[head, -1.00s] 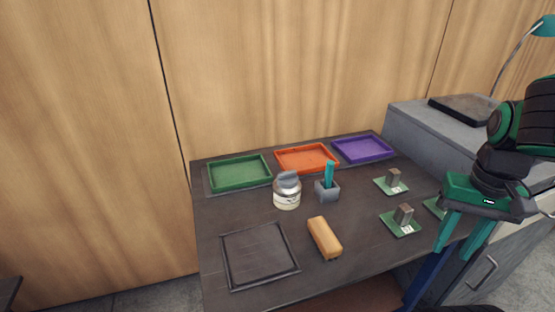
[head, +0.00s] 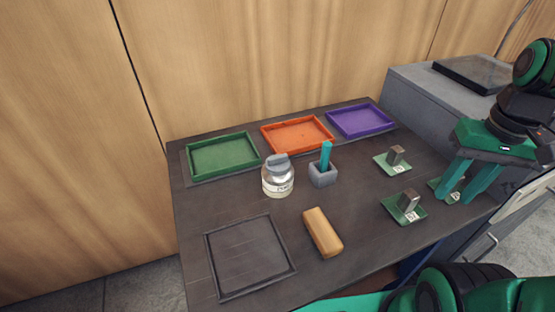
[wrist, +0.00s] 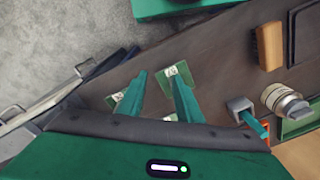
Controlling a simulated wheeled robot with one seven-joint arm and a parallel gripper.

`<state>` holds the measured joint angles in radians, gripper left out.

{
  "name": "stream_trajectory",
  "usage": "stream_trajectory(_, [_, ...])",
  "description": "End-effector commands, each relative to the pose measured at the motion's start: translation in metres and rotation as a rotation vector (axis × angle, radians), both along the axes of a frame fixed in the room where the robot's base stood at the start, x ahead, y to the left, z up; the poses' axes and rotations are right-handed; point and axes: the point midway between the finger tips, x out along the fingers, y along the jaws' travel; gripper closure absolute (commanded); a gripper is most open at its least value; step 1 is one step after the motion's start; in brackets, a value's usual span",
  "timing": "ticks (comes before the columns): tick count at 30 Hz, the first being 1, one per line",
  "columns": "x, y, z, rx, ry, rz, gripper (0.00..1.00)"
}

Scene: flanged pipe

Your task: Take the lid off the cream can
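The cream can (head: 278,180) stands upright on the dark table, left of the middle in the head view. It has a pale body with a label and a grey lid (head: 277,162) on top. In the wrist view the can (wrist: 280,97) is at the right, its lid (wrist: 298,109) towards the lower right. My gripper (head: 462,194) is open and empty at the table's right side, well apart from the can. In the wrist view its two teal fingers (wrist: 157,85) are spread, with green plates beyond them.
A grey holder (head: 322,176) with a teal item stands right of the can. Green (head: 222,155), orange (head: 297,134) and purple (head: 360,120) trays line the back. A tan block (head: 322,232) and a dark square tray (head: 250,257) lie in front. Green plates with metal blocks (head: 405,205) are at the right.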

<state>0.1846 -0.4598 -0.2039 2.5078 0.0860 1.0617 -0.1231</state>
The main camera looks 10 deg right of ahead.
Motion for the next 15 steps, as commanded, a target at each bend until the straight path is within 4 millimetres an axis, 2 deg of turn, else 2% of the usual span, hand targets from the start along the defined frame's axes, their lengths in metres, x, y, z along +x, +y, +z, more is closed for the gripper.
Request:
stream_trajectory(1, [0.025,0.012,0.007,0.013,-0.013,0.136,0.68])
stream_trajectory(5, [0.096,0.07,0.03,0.065,-0.079,0.632,0.68])
stream_trajectory(6, [0.115,0.092,0.036,0.085,-0.102,0.797,0.68])
stream_trajectory(9, [0.153,0.151,0.051,0.135,-0.166,1.203,0.68])
stream_trajectory(12, [0.175,0.207,0.062,0.185,-0.232,1.557,0.68])
stream_trajectory(15, [0.185,0.25,0.07,0.228,-0.292,1.832,0.68])
